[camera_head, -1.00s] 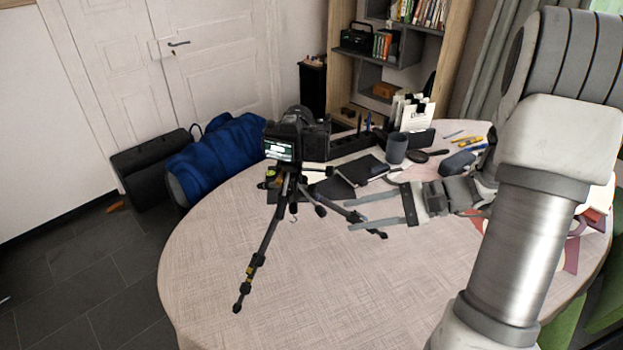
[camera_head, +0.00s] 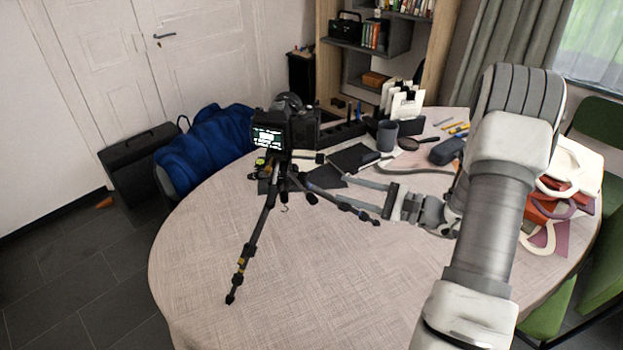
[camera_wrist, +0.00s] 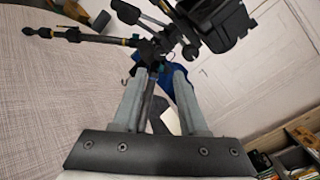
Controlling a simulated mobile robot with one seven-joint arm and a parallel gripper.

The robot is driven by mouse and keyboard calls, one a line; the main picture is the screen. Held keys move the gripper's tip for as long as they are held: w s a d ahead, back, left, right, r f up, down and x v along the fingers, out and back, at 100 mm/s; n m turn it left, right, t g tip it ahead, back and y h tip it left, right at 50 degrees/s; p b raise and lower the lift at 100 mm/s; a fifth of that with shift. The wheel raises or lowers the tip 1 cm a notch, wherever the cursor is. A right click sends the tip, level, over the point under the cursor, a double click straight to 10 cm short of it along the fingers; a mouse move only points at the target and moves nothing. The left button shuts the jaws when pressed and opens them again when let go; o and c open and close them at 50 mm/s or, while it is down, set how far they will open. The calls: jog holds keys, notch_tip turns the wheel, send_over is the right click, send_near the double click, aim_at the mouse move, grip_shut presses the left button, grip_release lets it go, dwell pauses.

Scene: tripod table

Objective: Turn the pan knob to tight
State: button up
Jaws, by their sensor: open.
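A black camera (camera_head: 272,130) with a lit screen sits on a dark tripod (camera_head: 246,250) on the table. The tripod head shows just below the camera, with short dark handles or knobs, one (camera_head: 320,157) sticking out to the right. I cannot tell which is the pan knob. My gripper (camera_head: 340,190) is open and empty, right of the tripod head, its fingers pointing left towards it. In the wrist view my gripper (camera_wrist: 160,72) has its two fingers apart below the tripod head. A knob (camera_wrist: 190,50) and the camera (camera_wrist: 218,22) show beyond the fingertips there.
The oval table (camera_head: 300,285) is bare in front. A tripod leg (camera_head: 345,207) runs close under my fingers. A black notebook (camera_head: 354,158), a grey cup (camera_head: 387,135) and a pencil case (camera_head: 447,150) lie behind. A red and white bag (camera_head: 545,200) is at the right.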

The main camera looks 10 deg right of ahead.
aim_at(300, 177)
jog(key=x, duration=0.9)
jog(key=shift+w+a, duration=0.25)
jog(key=shift+c, duration=0.3)
grip_shut()
